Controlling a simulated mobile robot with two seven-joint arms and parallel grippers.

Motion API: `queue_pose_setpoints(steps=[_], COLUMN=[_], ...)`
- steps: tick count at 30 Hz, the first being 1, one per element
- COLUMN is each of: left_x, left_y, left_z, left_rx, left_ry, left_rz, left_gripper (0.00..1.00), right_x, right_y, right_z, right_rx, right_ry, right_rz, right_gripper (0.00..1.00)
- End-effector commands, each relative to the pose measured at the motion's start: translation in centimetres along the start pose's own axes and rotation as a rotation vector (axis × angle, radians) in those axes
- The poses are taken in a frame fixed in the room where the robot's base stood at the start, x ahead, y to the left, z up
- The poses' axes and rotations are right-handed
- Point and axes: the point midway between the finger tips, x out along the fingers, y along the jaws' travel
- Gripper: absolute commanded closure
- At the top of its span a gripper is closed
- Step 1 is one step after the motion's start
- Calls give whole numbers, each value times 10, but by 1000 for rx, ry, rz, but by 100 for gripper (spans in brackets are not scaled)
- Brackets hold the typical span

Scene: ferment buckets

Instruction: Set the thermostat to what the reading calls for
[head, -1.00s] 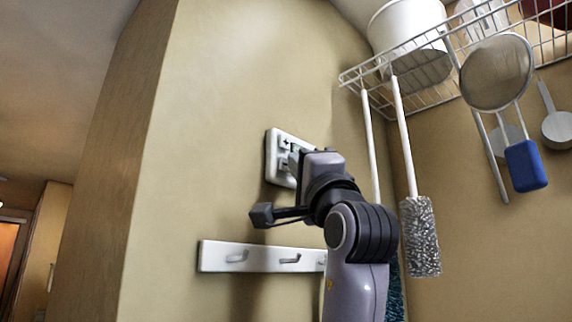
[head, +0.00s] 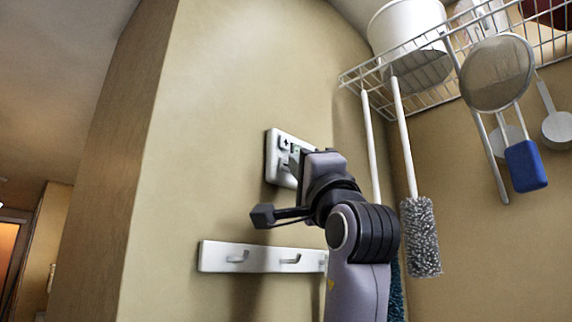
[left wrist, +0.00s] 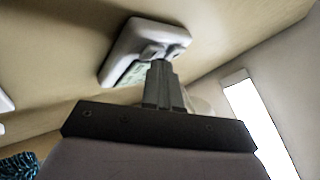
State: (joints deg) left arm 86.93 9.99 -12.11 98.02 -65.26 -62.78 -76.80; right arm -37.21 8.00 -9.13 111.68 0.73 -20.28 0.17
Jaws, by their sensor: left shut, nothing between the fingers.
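The white thermostat (head: 272,158) is mounted on the beige wall in the head view. A plus button shows on its upper part; its right side and most of its display are hidden behind my left gripper (head: 296,158). The left wrist view shows the thermostat (left wrist: 122,45) from below, with a greenish display partly hidden. My left gripper (left wrist: 160,68) is shut and empty, its fingertips at the buttons; I cannot tell whether they touch. The reading cannot be made out. My right gripper is not in view.
A white hook rail (head: 215,256) is on the wall below the thermostat. A wire shelf (head: 440,75) at the upper right holds a white bucket (head: 395,25). A brush (head: 420,235), a strainer (head: 497,72) and a blue-ended tool (head: 526,166) hang from it.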

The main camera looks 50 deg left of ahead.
Motion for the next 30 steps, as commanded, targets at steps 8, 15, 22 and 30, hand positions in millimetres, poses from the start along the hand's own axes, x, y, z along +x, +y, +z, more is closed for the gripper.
queue_pose_setpoints(steps=[8,15,22,30], left_x=[-7,-8,-22,-39], left_y=[-5,-6,-17,-29], left_z=[-5,-6,-17,-29], left_rx=[0,0,-1,-1], left_ry=[0,1,3,2], left_rz=[-1,-2,-1,-1], left_gripper=[100,100,100,100], right_x=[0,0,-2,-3], right_y=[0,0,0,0], right_z=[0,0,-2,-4], right_rx=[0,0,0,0], right_ry=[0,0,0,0], right_rz=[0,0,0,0], right_gripper=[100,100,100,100])
